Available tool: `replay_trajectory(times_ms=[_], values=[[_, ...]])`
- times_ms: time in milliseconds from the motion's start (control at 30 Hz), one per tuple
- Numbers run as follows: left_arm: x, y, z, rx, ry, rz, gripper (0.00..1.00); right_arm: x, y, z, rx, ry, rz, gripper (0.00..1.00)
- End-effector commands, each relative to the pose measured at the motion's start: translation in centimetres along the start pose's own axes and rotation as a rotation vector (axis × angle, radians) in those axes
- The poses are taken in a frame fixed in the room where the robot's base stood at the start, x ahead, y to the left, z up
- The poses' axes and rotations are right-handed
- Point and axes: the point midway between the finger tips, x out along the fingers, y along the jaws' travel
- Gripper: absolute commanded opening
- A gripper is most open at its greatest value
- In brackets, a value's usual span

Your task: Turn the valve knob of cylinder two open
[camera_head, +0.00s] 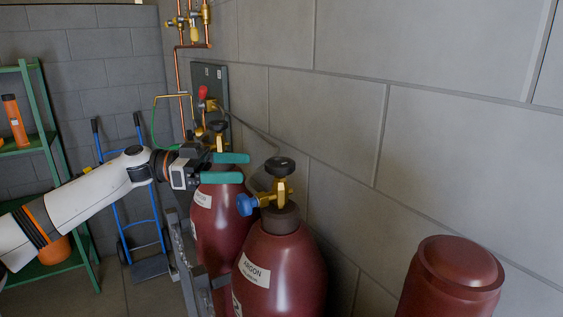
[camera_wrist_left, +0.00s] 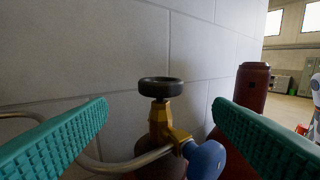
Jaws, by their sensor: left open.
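A dark maroon cylinder labelled ARGON (camera_head: 268,268) stands by the wall with a brass valve (camera_head: 279,190). Its round black knob (camera_head: 280,166) is on top, and a blue part (camera_head: 247,204) sticks out at the side. My left gripper (camera_head: 242,168) is open and empty, left of this knob and apart from it. In the left wrist view the same knob (camera_wrist_left: 160,88) shows ahead, between the two teal fingers in the picture. Another maroon cylinder (camera_head: 215,225) with a black knob (camera_head: 217,126) stands behind my left gripper, partly hidden. No cylinder number is readable.
A capped maroon cylinder (camera_head: 452,280) stands at the right. A grey metal rack (camera_head: 185,262) runs along the cylinders' left side. Copper pipes (camera_head: 178,75) and a grey panel (camera_head: 214,88) are on the wall. A blue hand truck (camera_head: 143,215) and green shelf (camera_head: 45,140) stand at left.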

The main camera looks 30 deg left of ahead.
Motion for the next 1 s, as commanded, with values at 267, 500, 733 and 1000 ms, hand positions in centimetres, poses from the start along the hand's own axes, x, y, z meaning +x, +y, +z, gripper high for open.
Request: replay_trajectory(times_ms=[267,500,733,1000], values=[[5.8,-0.1,0.5,0.0,-0.003,-0.005,0.75,-3.0,0.4,0.0,-0.001,0.003,0.006,0.36],[8.5,0.0,0.3,0.001,-0.003,-0.001,0.75,-4.0,-0.9,-0.1,-0.002,0.007,-0.011,0.36],[8.9,0.1,0.1,0.003,-0.002,0.001,0.75,-4.0,-1.0,0.0,-0.002,0.006,-0.012,0.36],[8.9,0.0,0.1,0.002,-0.002,0.001,0.52,-4.0,-0.5,0.2,0.001,0.003,-0.005,0.36]])
